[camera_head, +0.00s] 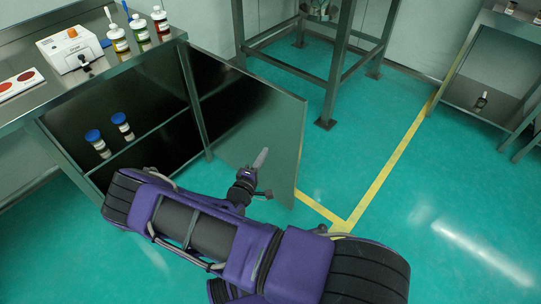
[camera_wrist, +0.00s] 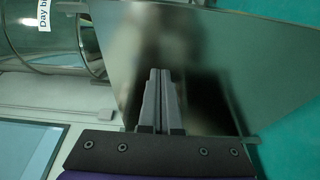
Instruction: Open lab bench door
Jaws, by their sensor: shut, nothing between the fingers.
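The lab bench (camera_head: 185,38) stands at the left in the head view. Its cabinet door (camera_head: 282,125) is swung wide open, extending to the right from the bench's right front post. The door's inner face is turned toward me. My gripper (camera_head: 262,156) is shut and empty, in front of the door's inner face, inward of its free edge. In the wrist view, the shut fingers (camera_wrist: 160,75) point at the dark, reflective door panel (camera_wrist: 235,60). I cannot tell whether the fingertips touch it. My forearm hides the lower part of the cabinet opening.
Two blue-capped bottles (camera_head: 97,142) stand on the cabinet shelf. Sample bottles (camera_head: 118,40) and a white device (camera_head: 70,48) are on the bench top. A metal frame stand (camera_head: 335,70) is behind the door. The green floor to the right is clear.

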